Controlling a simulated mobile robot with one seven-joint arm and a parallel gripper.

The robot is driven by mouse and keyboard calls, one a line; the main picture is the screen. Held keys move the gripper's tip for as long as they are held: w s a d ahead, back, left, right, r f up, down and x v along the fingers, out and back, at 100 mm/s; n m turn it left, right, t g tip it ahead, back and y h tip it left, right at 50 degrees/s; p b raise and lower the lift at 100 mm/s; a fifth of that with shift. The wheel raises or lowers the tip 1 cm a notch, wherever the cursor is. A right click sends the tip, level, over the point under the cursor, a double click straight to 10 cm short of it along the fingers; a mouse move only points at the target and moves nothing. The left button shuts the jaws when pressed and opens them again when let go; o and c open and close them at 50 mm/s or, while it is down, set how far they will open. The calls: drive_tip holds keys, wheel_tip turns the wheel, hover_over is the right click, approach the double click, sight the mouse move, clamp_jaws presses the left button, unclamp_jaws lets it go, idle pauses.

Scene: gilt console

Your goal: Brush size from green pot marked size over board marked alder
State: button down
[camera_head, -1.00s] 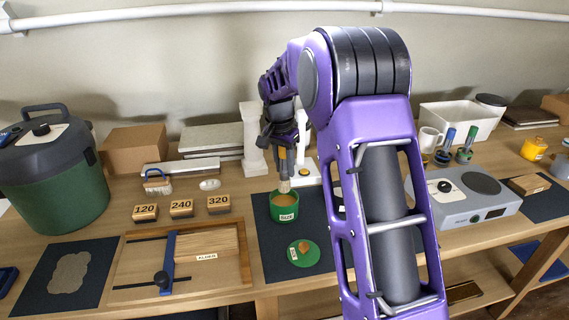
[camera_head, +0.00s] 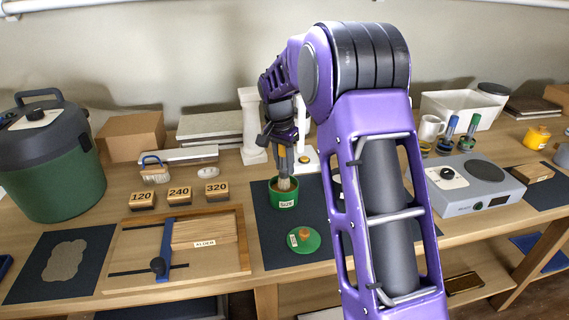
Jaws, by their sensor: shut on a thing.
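The green pot marked size (camera_head: 284,199) stands open on a dark mat, its label facing me. My gripper (camera_head: 284,172) is above the pot, pointing down, shut on a brush (camera_head: 284,185) with pale bristles. The bristles are at the pot's mouth and reach inside its rim; how deep they dip I cannot tell. The board marked alder (camera_head: 203,233) lies in a wooden tray (camera_head: 240,262) at the left of the pot, beside a blue clamp bar (camera_head: 166,248).
A green lid (camera_head: 304,240) lies in front of the pot. Blocks marked 120 (camera_head: 142,200), 240 (camera_head: 180,196) and 320 (camera_head: 216,192) stand behind the tray. A white column (camera_head: 252,125) stands behind my gripper. My arm hides the mat's right part.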

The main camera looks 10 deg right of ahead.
drive_tip(key=shift+f, duration=0.55)
idle(1.4)
drive_tip(key=shift+r+p, duration=2.45)
drive_tip(key=shift+r, duration=1.15)
